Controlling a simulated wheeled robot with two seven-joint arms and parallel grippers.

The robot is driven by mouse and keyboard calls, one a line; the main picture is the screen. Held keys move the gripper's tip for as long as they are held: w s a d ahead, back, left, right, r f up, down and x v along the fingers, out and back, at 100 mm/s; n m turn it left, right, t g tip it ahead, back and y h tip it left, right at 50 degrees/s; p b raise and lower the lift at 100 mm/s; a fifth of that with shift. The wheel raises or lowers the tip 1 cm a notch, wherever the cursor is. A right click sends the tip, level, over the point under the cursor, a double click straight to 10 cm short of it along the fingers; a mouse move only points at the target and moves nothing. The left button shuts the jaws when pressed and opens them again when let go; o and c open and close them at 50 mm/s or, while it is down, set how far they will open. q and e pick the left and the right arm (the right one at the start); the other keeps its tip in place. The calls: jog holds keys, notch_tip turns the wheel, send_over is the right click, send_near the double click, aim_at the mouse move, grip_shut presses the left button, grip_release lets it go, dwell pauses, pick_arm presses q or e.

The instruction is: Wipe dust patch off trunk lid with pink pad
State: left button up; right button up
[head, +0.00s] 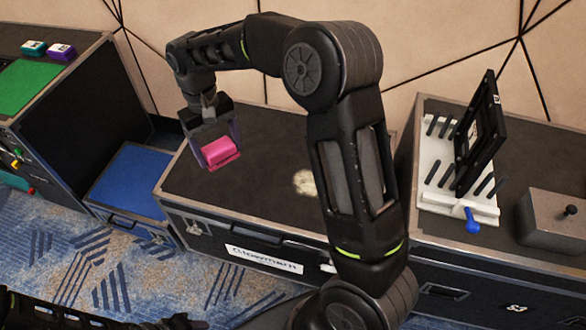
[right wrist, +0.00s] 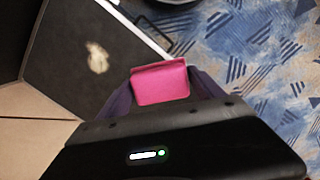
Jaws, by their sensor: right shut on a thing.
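The pink pad (head: 220,152) is held between the fingers of my right gripper (head: 220,140), over the left part of the dark trunk lid (head: 262,190) in the head view. The pad also shows in the right wrist view (right wrist: 160,84), between the two fingers. I cannot tell whether it touches the lid. The pale dust patch (head: 305,182) lies on the lid to the right of the pad, apart from it, partly beside my right arm. It also shows in the right wrist view (right wrist: 97,58). Part of my left arm (head: 80,312) shows at the bottom left; its jaw state is unclear.
A blue-topped case (head: 130,180) stands left of the trunk, beside a taller case with a green panel (head: 28,86). At right, a case carries a white rack (head: 440,170), a black framed panel (head: 478,130) and a grey box (head: 555,218). A wall stands behind.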

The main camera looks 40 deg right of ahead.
jog(key=shift+s, duration=0.1)
jog(key=s+d+f+m+b, duration=0.3)
jog(key=s+d+f+m, duration=0.2)
jog(key=d+f+m, duration=0.4)
jog(key=s+d+f+m+t+y+b, duration=0.1)
jog(key=s+d+f+m+b, duration=0.2)
jog(key=d, duration=1)
notch_tip(320, 180, down, 6)
jog(key=s+m, duration=0.2)
jog(key=m, duration=0.5)
jog(key=shift+s+m+t+b, duration=0.3)
jog(key=shift+b, duration=0.05)
